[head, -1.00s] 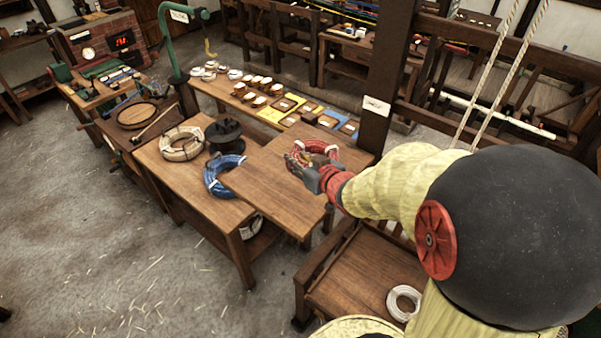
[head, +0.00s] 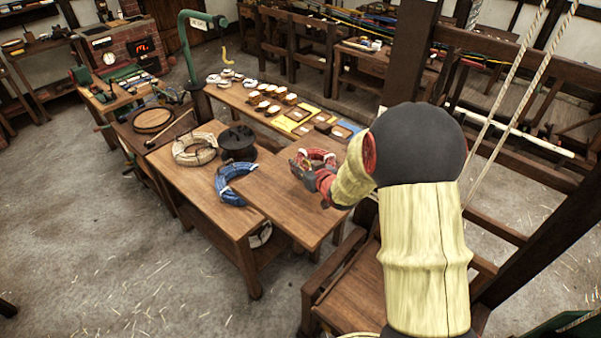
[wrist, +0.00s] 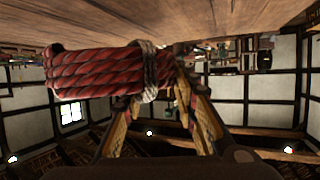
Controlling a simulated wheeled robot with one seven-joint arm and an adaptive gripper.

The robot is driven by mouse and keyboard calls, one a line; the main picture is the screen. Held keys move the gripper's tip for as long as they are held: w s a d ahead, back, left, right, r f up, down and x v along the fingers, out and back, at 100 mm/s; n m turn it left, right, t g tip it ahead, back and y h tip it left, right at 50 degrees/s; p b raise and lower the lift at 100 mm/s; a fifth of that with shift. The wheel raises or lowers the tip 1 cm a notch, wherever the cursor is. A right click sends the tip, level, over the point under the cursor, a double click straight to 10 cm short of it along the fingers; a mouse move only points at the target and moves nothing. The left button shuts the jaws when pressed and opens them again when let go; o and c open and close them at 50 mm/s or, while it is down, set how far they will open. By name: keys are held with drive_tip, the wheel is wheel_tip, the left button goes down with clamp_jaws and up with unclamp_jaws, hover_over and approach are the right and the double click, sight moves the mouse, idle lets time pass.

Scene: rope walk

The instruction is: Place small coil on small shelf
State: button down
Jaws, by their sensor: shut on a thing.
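A small red coil (head: 318,155), bound with pale ties, is at my gripper (head: 304,168) over the right-hand wooden tabletop (head: 290,205). In the wrist view the red coil (wrist: 95,78) fills the left, and my gripper (wrist: 165,90) is shut on its rim at a pale binding. The wood surface shows close to the coil there; I cannot tell whether they touch. No surface is clearly marked as the small shelf. A low wooden surface (head: 350,292) lies at front right, partly hidden by my arm.
A blue coil (head: 238,183), a cream coil (head: 195,148) and a black spool (head: 238,142) stand on the adjoining bench. A pale coil (head: 262,236) lies beneath it. A dark post (head: 405,60) and slanting ropes (head: 520,95) stand at right.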

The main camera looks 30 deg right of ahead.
drive_tip(key=shift+w+d+f, duration=0.1)
drive_tip(key=shift+w+f, duration=0.5)
drive_tip(key=shift+f, duration=1.55)
drive_tip(key=shift+f, duration=0.2)
drive_tip(key=c, duration=1.4)
unclamp_jaws()
